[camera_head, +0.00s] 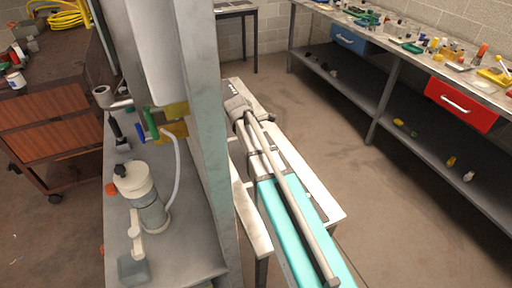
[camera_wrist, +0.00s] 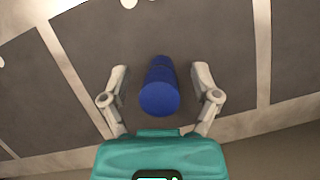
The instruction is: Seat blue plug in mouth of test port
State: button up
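A blue cylinder (camera_wrist: 160,88), which looks like the blue plug, shows in the middle of the wrist view with its round end toward the camera. My gripper (camera_wrist: 159,69) has its two grey fingers spread on either side of it. A gap shows between each finger and the cylinder, so I see no contact. What supports the cylinder is hidden. In the head view my gripper cannot be made out clearly. Small blue and green handles (camera_head: 149,124) show beside a hose there. I cannot tell which part is the test port.
A grey upright post (camera_head: 198,130) stands close in the head view. Left of it, a clear canister with a white cap (camera_head: 134,180) stands on a grey bench (camera_head: 185,255). A workbench with a red drawer (camera_head: 461,104) lines the right side.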

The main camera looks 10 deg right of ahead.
grip_shut()
jog(key=shift+r, duration=0.1)
dwell(0.3)
jog(key=shift+r+p, duration=0.95)
jog(key=shift+p, duration=0.1)
jog(key=s+a+r+p, duration=0.1)
jog(key=s+r+p, duration=1)
jog(key=s, duration=0.3)
jog(key=shift+a, duration=0.15)
